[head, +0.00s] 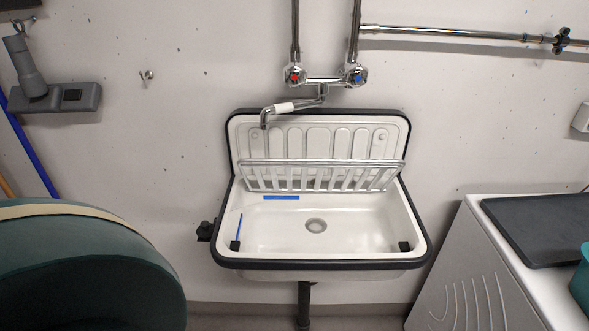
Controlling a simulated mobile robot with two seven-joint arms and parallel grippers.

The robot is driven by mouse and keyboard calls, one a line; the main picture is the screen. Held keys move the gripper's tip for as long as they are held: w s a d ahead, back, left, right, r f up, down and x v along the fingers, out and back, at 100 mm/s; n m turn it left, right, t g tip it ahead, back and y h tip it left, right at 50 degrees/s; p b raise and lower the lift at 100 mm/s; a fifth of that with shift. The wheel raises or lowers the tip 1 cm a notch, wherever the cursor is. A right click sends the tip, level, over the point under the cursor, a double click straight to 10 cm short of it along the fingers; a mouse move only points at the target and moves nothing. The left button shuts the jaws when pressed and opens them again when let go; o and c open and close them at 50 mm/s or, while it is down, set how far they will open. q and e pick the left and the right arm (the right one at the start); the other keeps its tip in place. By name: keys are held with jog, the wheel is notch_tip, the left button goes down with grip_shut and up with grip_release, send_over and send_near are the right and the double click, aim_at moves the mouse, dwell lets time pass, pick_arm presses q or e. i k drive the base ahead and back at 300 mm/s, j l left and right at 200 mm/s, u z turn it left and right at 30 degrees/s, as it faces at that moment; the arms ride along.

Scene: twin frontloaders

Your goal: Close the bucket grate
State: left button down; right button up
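The bucket grate (322,178) is a set of metal bars hinged at the back of a white wall sink (268,237). It is raised and tilted up, with its front bar (322,162) high near the sink's backsplash. The basin below it is open to view, with a drain (316,225) in the middle. Two black rests (235,245) (404,246) sit at the front left and front right corners of the basin. Neither of my grippers is in the head view, so their state is hidden.
A faucet (285,107) with red and blue knobs hangs over the backsplash, close above the grate. A green rounded object (85,270) fills the lower left. A white appliance (470,270) with a dark mat (545,228) stands at the right. The space before the sink looks clear.

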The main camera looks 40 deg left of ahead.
aim_at(256, 167)
jog(key=u, duration=0.6)
jog(key=l, duration=0.3)
jog(key=i+u, duration=0.1)
jog(key=i, duration=0.25)
